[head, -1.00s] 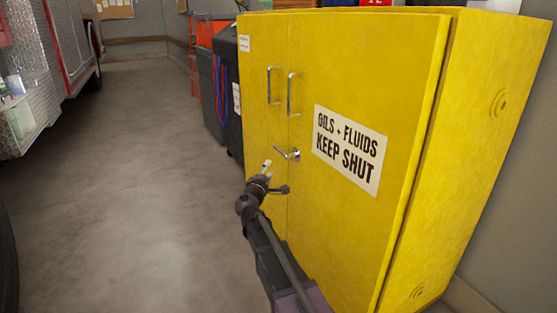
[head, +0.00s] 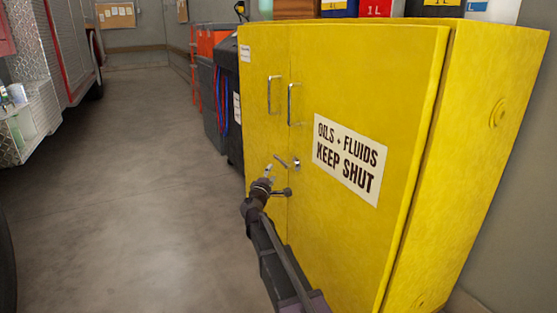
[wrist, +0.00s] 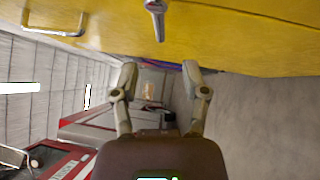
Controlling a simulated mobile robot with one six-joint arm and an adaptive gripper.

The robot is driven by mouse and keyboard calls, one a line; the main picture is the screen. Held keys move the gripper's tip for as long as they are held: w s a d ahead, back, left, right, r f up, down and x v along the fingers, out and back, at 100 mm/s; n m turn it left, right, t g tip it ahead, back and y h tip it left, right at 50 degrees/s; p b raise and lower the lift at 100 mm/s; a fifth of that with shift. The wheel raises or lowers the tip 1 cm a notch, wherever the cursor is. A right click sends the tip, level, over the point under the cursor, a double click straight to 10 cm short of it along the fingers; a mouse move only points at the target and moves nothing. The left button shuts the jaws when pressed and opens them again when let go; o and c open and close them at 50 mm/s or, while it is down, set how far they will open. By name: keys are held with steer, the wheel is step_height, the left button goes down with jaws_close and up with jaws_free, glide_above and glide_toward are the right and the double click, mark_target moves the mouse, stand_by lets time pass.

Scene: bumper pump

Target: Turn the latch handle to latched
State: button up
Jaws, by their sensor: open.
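The latch handle (head: 282,160) is a small silver lever on the front of the yellow cabinet (head: 400,100), below the two door pulls. Its lever points left and slightly up from its round pivot in the head view. In the wrist view the latch handle (wrist: 156,16) hangs at the top centre, beyond the fingertips. My gripper (head: 268,169) is just left of and below the lever's end. In the wrist view my gripper (wrist: 160,72) has its two fingers spread with nothing between them. Whether a fingertip touches the lever cannot be told.
Two silver door pulls (head: 292,104) stand out above the latch. A sign (head: 348,158) is on the right door. Containers (head: 375,8) stand on top of the cabinet. Dark bins (head: 228,100) are behind it. The floor (head: 130,180) to the left is clear.

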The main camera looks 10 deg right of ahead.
mark_target(279, 159)
steer(key=p+x, duration=0.1)
steer(key=x, duration=0.9)
steer(key=shift+c, duration=0.3)
jaws_close()
